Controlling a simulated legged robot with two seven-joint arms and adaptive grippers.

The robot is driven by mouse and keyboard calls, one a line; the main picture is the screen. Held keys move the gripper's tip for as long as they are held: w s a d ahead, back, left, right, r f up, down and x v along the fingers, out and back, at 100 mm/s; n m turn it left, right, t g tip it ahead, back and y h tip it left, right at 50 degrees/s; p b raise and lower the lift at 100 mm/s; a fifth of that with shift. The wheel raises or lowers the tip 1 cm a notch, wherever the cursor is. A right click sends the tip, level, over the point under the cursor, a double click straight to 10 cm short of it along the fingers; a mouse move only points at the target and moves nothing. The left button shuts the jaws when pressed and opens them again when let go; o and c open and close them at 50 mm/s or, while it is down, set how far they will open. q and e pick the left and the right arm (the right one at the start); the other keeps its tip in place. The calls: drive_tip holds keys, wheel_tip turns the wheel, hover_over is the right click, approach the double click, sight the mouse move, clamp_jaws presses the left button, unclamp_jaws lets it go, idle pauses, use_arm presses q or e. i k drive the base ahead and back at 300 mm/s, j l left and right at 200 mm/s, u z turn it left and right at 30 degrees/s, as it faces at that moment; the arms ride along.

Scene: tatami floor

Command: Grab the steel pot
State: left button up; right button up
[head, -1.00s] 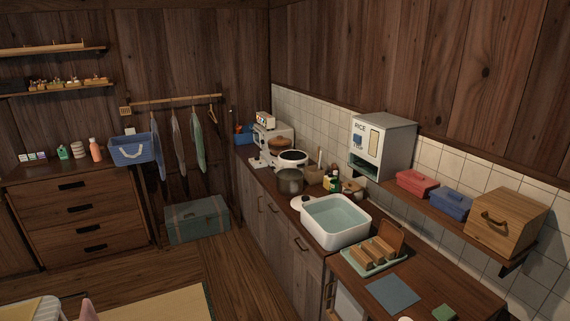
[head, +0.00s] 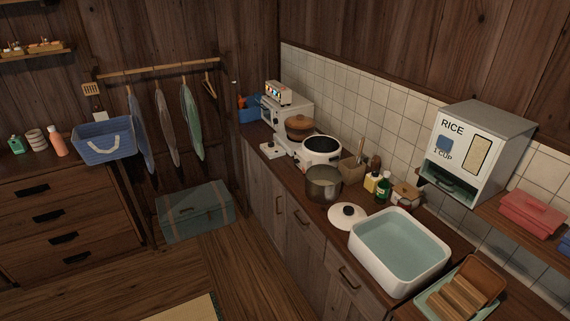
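The steel pot (head: 323,184) stands upright on the wooden counter in the head view, a dull grey-brown open pot near the counter's front edge. It sits just in front of a white rice cooker or stove pot (head: 321,152) with a dark top. A white lid with a dark knob (head: 347,216) lies on the counter to its right and nearer to me. Nothing covers the pot. Neither of my grippers is in the head view.
A white basin of water (head: 398,250) fills the counter right of the lid. Small bottles (head: 383,187) and a utensil holder (head: 354,170) stand behind the pot. A rice dispenser (head: 478,150) hangs above. Wooden floor (head: 205,265) before the cabinets is clear. A trunk (head: 195,210) stands by the wall.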

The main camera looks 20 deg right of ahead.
sight(322, 183)
drive_tip(key=i+z, duration=0.15)
drive_tip(key=i, duration=0.35)
drive_tip(key=i+j+z, duration=0.2)
drive_tip(key=i, duration=0.25)
drive_tip(key=i+j+z, duration=0.15)
drive_tip(key=i, duration=0.35)
drive_tip(key=i+j+z, duration=0.15)
drive_tip(key=i, duration=0.3)
drive_tip(key=j, duration=0.1)
